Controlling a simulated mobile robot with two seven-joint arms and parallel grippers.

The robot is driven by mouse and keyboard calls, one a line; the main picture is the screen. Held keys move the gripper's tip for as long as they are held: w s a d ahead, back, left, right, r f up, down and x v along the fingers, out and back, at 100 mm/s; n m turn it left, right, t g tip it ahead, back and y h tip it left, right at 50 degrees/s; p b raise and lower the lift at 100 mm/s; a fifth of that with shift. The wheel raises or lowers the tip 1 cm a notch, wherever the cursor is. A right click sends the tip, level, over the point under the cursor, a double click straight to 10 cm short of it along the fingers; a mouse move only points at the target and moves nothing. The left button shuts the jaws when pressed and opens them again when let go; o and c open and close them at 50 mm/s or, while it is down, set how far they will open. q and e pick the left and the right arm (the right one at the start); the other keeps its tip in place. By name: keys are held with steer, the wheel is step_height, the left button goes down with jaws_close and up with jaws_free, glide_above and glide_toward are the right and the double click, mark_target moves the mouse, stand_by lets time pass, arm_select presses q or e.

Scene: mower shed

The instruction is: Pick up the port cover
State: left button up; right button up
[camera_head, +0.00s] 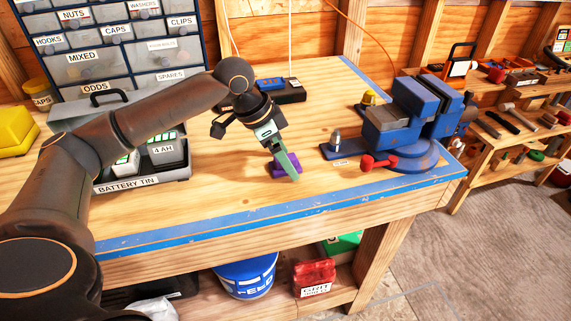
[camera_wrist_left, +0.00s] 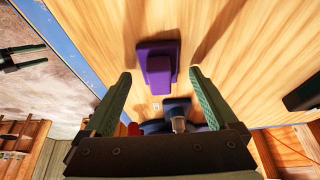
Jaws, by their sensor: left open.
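A purple part, which I take to be the port cover (camera_head: 291,158), lies on the wooden workbench (camera_head: 235,185) near its blue front edge. In the left wrist view the purple cover (camera_wrist_left: 158,72) shows a flat base with a raised block. My left gripper (camera_head: 290,170) is above the cover, pointing down, and hides part of it in the head view. In the wrist view its green fingers (camera_wrist_left: 160,76) are apart, with the cover's raised block showing between and beyond the tips. A dark two-pronged shape (camera_wrist_left: 22,57) at the wrist view's left edge may be my right gripper.
A blue vise (camera_head: 405,115) with a red-handled part (camera_head: 380,162) stands right of the cover. A battery tin (camera_head: 130,185) and drawer cabinet (camera_head: 130,45) are left. A blue-and-black item (camera_head: 280,90) lies behind. Bare bench surrounds the cover.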

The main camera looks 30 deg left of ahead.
arm_select(q)
steer(key=shift+f, duration=0.1)
jaws_close()
stand_by(0.8)
